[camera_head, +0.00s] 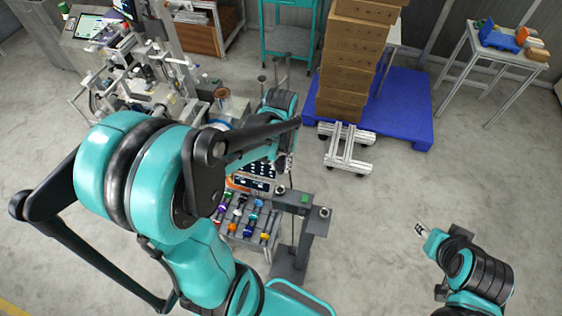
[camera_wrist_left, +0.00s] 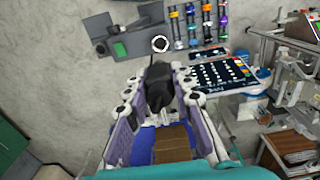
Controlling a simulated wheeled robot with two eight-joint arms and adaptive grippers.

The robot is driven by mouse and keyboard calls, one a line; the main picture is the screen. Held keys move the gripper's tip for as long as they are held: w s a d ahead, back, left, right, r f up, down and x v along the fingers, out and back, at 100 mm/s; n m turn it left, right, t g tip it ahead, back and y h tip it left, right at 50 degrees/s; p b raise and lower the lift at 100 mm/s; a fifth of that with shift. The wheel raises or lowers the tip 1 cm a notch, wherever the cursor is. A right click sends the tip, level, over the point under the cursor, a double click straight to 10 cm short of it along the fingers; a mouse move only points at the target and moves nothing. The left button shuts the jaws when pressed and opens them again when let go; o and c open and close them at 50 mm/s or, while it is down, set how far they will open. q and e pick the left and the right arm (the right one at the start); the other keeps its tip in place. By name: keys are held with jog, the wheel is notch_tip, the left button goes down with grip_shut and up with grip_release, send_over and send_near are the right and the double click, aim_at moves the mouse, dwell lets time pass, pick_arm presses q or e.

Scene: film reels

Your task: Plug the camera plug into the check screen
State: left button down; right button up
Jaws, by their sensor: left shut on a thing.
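My left gripper (camera_wrist_left: 160,100) is shut on a black object (camera_wrist_left: 158,86), probably the camera plug, held between its pale fingers in the left wrist view. In the head view my own left arm hides most of this gripper and the held thing. A dark panel (camera_wrist_left: 217,72) with rows of white marks lies just beyond the fingertips; it also shows in the head view (camera_head: 258,176), partly covered. I cannot tell which surface is the check screen. My right gripper (camera_head: 421,229) is at the lower right, over bare floor; its jaws are too small to read.
A rack (camera_head: 236,231) of coloured connectors stands beside a dark stand with a green square (camera_head: 305,198) and round rings.

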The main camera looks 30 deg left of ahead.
pick_arm(q)
jog(key=shift+s+f+b, duration=0.55)
jog(key=shift+f+b, duration=0.05)
jog(key=shift+f, duration=0.15)
jog(key=f+b, duration=0.1)
jog(key=w+f+b, duration=0.1)
jog(key=f, duration=0.1)
jog(key=shift+w+f, duration=0.1)
jog(key=shift+f, duration=0.2)
jog(key=f+b, duration=0.2)
jog(key=b, duration=0.1)
jog(key=shift+s+f, duration=0.35)
jog(key=shift+f, duration=0.05)
jog(key=shift+f+b, duration=0.35)
jog(key=shift+b, duration=0.1)
jog(key=shift+w+f, duration=0.2)
jog(key=shift+f, duration=0.1)
pick_arm(e)
notch_tip(320, 180, down, 8)
jog(key=shift+s+r, duration=0.15)
pick_arm(q)
jog(key=shift+s+r, duration=0.1)
jog(key=shift+s, duration=0.05)
pick_arm(e)
jog(key=shift+s, duration=0.15)
